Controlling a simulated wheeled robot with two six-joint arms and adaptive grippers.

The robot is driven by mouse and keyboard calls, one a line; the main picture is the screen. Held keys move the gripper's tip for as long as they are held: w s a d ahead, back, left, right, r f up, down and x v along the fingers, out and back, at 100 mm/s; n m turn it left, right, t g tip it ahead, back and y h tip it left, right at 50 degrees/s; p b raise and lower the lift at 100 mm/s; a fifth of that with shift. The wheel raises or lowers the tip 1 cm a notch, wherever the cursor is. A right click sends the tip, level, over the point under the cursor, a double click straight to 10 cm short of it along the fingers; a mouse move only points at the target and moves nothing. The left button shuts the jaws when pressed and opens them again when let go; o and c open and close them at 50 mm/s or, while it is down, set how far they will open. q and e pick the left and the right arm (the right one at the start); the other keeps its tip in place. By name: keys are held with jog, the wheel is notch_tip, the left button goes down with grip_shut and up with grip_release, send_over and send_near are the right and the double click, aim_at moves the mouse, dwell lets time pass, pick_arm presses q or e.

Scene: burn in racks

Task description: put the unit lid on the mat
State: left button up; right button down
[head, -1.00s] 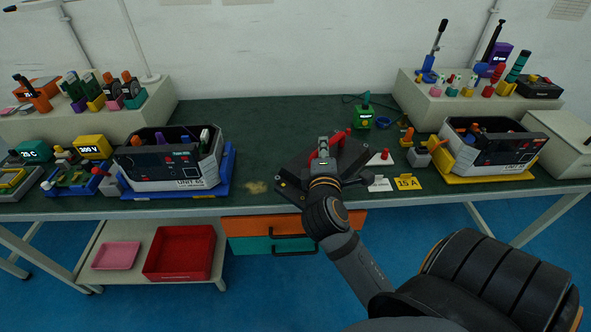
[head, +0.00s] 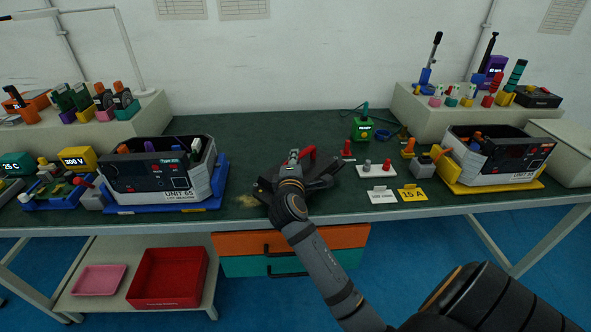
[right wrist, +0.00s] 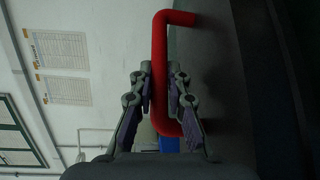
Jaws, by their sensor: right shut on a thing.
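The unit lid (head: 322,178) is a dark plate with a red bar handle (head: 309,156), right of centre over the bench in the head view. My right gripper (head: 294,160) is shut on that handle, which also shows between its fingers in the right wrist view (right wrist: 160,70). My wrist and forearm hide part of the lid. I cannot tell whether its underside touches the surface. The dark green mat (head: 240,128) covers the bench top, with bare room behind the lid. My left gripper is not in view.
An open unit marked UNIT 65 (head: 150,180) stands on a blue tray at left. Another open unit (head: 498,160) stands on a yellow tray at right. A white holder with knobs (head: 378,172), a white card (head: 381,196) and a yellow 15 A card (head: 411,194) lie right of the lid.

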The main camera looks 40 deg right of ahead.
jog(key=shift+f, duration=1.45)
jog(key=shift+f, duration=0.15)
jog(key=c, duration=1.3)
grip_release()
